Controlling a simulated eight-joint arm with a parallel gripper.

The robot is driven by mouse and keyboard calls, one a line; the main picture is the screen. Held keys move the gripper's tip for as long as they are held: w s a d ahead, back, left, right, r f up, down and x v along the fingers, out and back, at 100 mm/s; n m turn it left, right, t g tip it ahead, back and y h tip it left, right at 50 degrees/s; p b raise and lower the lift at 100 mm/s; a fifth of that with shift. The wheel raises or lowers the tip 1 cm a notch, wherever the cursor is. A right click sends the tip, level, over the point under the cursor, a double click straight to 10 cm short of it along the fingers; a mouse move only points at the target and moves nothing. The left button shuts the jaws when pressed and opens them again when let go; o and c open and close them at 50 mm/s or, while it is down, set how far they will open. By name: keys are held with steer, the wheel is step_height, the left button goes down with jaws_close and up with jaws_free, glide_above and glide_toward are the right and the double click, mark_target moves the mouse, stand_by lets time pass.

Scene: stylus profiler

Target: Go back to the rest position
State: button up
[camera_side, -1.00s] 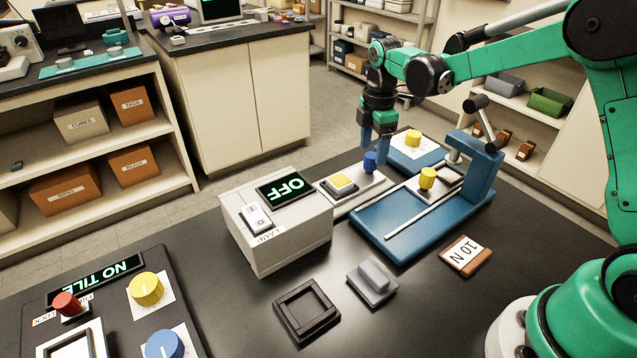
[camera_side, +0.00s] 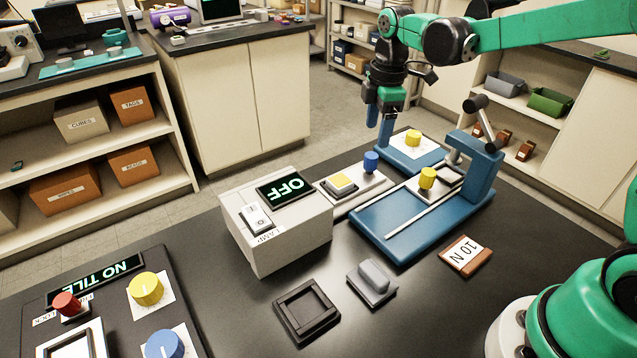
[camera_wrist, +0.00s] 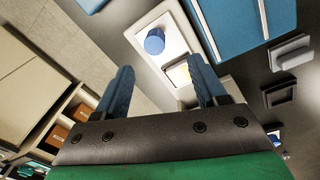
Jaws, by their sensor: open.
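My gripper (camera_side: 380,130) is open and empty, with its blue fingers pointing down above the back of the bench. It hangs above and apart from the blue knob (camera_side: 370,162) on the light plate with the yellow button (camera_side: 341,182). In the wrist view my gripper (camera_wrist: 160,68) shows its two fingers spread, with nothing between them. The blue knob (camera_wrist: 155,41) and the yellow-topped button (camera_wrist: 180,74) lie beyond the fingers. The blue profiler stage (camera_side: 400,228) carries a yellow knob (camera_side: 428,178).
A lamp box (camera_side: 290,228) reading OFF stands left of the stage. A grey block (camera_side: 372,283), a dark square frame (camera_side: 306,311) and a 10 N plate (camera_side: 465,256) lie in front. A dark panel (camera_side: 120,290) reading NO TILE is at front left. Space above the bench is open.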

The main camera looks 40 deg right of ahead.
steer(key=s+a+r+m+t, duration=0.1)
steer(key=s+a+m+t, duration=0.1)
steer(key=s+m, duration=0.4)
steer(key=s+a+r+m+t, duration=0.1)
steer(key=s+a+m+t, duration=0.2)
steer(key=s+m, duration=0.3)
steer(key=shift+r+m+t, duration=0.25)
steer(key=shift+m+t, duration=0.45)
